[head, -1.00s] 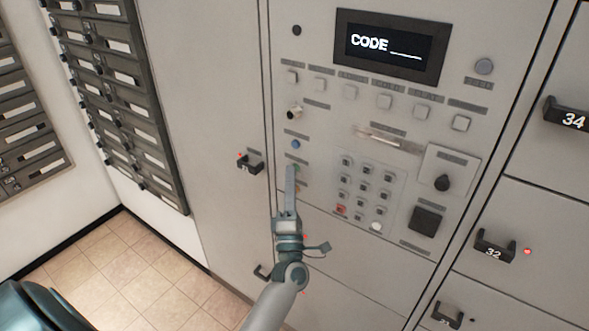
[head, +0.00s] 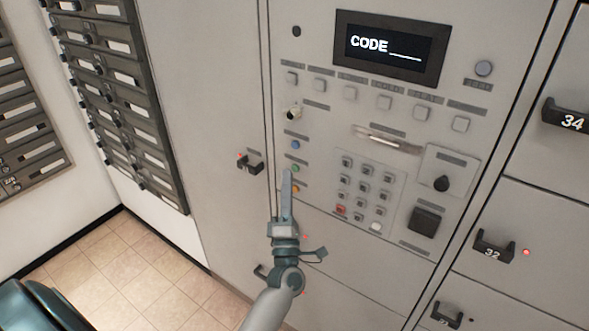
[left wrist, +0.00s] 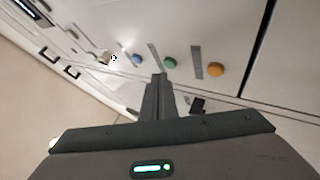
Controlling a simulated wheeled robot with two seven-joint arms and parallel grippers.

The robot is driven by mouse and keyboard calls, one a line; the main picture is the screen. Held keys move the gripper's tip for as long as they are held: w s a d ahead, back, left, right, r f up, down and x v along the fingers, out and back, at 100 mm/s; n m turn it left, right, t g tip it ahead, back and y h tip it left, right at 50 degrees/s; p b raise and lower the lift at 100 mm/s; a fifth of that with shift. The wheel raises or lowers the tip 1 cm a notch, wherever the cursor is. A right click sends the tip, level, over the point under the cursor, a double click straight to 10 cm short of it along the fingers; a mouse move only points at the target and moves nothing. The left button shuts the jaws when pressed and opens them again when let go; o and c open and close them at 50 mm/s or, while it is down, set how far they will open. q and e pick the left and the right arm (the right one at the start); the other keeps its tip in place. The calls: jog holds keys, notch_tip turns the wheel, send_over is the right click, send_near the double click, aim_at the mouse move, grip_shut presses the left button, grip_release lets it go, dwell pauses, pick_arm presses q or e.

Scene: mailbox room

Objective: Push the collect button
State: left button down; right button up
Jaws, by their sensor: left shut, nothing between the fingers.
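A column of small round buttons sits on the grey panel's left part: blue (head: 295,145), green (head: 295,168) and orange (head: 295,189). Their labels are too small to read, so I cannot tell which one is collect. My left gripper (head: 287,173) is shut and empty, pointing up just left of the green and orange buttons. In the left wrist view the shut fingertips (left wrist: 158,78) lie just below the blue button (left wrist: 137,60) and green button (left wrist: 170,63), with the orange button (left wrist: 215,69) farther right. I see no clear contact. My right gripper is not in view.
A screen (head: 390,46) reads "CODE" with blanks. Locker handles (head: 495,246) stick out at right, another (head: 250,162) at left.

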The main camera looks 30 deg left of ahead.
pick_arm(q)
jog(key=s+p, duration=0.1)
jog(key=s, duration=0.4)
jog(key=shift+a, duration=0.2)
dwell(0.3)
dwell(0.3)
